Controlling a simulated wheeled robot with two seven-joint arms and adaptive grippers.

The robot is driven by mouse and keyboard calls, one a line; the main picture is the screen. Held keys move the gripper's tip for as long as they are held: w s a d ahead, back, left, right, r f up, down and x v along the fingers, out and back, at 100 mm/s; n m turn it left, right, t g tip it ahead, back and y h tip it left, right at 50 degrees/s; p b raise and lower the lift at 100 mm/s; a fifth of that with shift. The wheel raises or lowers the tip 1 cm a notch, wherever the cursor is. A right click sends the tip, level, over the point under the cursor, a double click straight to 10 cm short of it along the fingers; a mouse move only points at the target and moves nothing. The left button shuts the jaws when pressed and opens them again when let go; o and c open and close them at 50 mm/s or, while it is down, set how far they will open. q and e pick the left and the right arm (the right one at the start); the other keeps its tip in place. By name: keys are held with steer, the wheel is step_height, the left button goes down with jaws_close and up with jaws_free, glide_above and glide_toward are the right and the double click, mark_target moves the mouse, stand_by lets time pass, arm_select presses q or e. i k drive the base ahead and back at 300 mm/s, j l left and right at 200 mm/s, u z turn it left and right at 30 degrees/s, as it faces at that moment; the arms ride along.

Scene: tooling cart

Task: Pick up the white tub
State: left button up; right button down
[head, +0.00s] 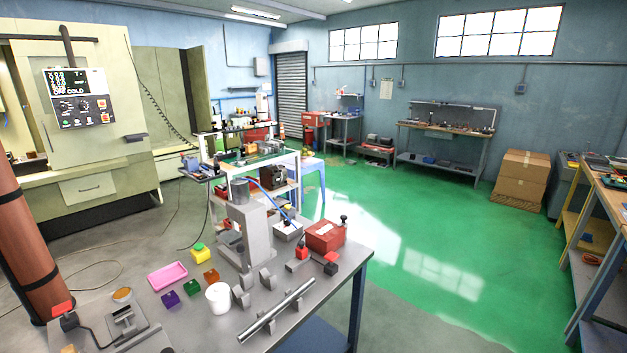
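A white tub (218,297) stands upright on the grey cart top (190,335) in the lower middle of the head view. It looks like a small round cup with an open top. Small purple and orange-brown blocks are close to its left and behind it, and grey metal brackets (241,296) stand just to its right. Nothing covers the tub. Neither my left gripper nor my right gripper shows in this view.
A pink tray (167,276), a yellow block (200,253), a purple block (170,299) and an orange block (211,275) lie near the tub. A tall grey press (250,225) rises behind it. A metal bar (277,309) lies to the right, with a red box (325,237) beyond.

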mark_target(221, 307)
steer(key=i+l+u, duration=0.2)
steer(key=l, duration=0.15)
steer(key=i+l+u, duration=0.2)
steer(key=l, duration=0.2)
steer(key=l+u, duration=0.2)
steer(key=l, duration=0.15)
